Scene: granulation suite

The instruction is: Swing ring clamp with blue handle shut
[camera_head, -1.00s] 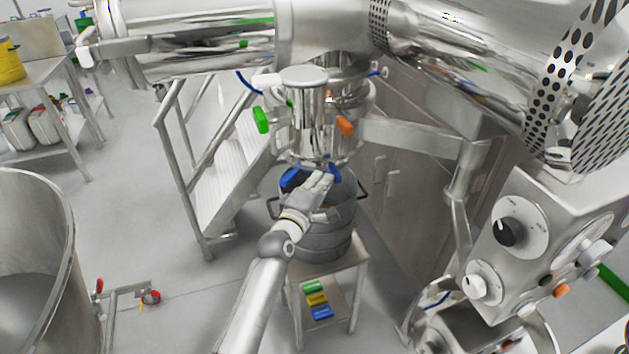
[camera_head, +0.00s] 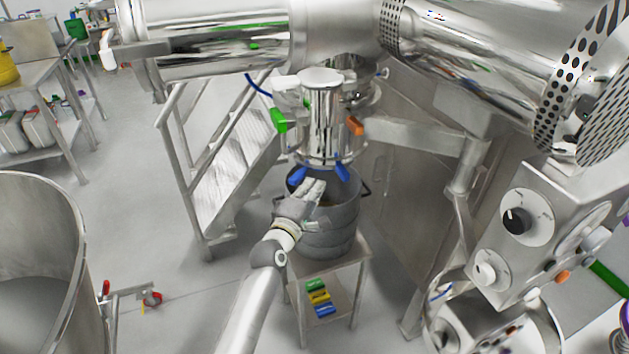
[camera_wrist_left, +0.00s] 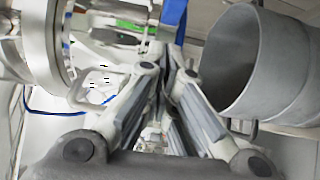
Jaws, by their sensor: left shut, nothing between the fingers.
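The ring clamp's blue handle shows in the head view as two blue parts at the bottom of the steel outlet, a left blue part (camera_head: 297,174) and a right blue part (camera_head: 342,173). A blue strip (camera_wrist_left: 174,20) shows in the left wrist view, just beyond the fingertips. My left gripper (camera_head: 318,186) is shut and empty, just below and between the two blue parts. In the left wrist view its fingers (camera_wrist_left: 168,62) meet at the tips. I cannot tell whether it touches the blue handle. The clamp ring itself is mostly hidden. My right gripper is not in view.
A grey drum (camera_head: 330,233) stands right under the outlet (camera_head: 322,120) on a small steel table (camera_head: 352,275). Green (camera_head: 279,120) and orange (camera_head: 355,125) handles sit higher on the outlet. A control box (camera_head: 535,225) is at the right, and a large vessel (camera_head: 70,235) at the left.

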